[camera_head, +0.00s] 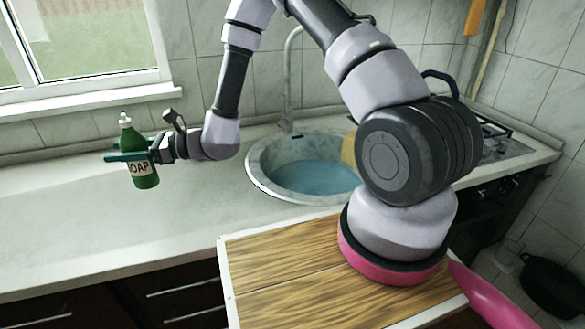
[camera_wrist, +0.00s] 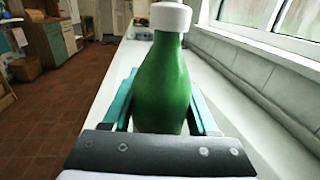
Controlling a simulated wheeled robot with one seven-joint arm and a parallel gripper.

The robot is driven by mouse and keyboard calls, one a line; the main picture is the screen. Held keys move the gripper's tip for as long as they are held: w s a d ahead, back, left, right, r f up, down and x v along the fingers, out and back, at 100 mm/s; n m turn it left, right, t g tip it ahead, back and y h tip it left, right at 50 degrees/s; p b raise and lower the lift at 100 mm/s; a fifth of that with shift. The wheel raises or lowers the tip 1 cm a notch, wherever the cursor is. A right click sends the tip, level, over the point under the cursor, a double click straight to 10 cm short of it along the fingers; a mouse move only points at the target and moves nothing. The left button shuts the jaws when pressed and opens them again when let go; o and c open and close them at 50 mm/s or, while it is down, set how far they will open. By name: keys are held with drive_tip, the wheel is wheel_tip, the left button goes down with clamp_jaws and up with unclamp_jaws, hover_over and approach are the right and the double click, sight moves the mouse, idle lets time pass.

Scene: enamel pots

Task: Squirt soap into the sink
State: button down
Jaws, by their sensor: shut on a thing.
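A green soap bottle (camera_head: 143,172) with a white cap and a label reading SOAP stands upright over the left part of the counter in the head view. My gripper (camera_head: 128,156) is shut on it, with teal fingers on both sides of its body. In the wrist view the bottle (camera_wrist: 165,85) fills the middle, between the gripper's fingers (camera_wrist: 163,112). I cannot tell for sure whether its base is off the counter. The round sink (camera_head: 258,168), with blue water in it, is to the right of the bottle. My arm hides part of the sink's right side.
A tall faucet (camera_head: 287,80) rises behind the sink. The pale counter (camera_head: 70,225) is clear around the bottle. A window (camera_head: 80,45) is behind on the left. A stove (camera_head: 500,140) is at the right, and a dark pot (camera_head: 550,285) is low on the right.

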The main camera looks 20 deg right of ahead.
drive_tip(key=w+d+f+m+t+h, duration=0.2)
drive_tip(key=w+d+m+t+h, duration=0.55)
drive_tip(key=w+d, duration=0.95)
drive_tip(key=w+d+f+m+t+h, duration=0.1)
drive_tip(key=w+d+m+t+h, duration=0.1)
drive_tip(key=d, duration=0.6)
drive_tip(key=w+d+f+m+t+h, duration=0.1)
drive_tip(key=w+d+t, duration=0.1)
drive_tip(key=d, duration=0.6)
drive_tip(key=w+d+f+m+t+h, duration=0.2)
drive_tip(key=d+t, duration=0.1)
drive_tip(key=d, duration=0.5)
drive_tip(key=s+d+f+n+g+y, duration=0.1)
drive_tip(key=s+f+n+g+y, duration=1.1)
drive_tip(key=s+f+g, duration=0.5)
drive_tip(key=shift+f+n+y, duration=0.35)
drive_tip(key=shift+f+n, duration=0.4)
drive_tip(key=shift+n, duration=0.3)
drive_tip(key=shift+s, duration=0.1)
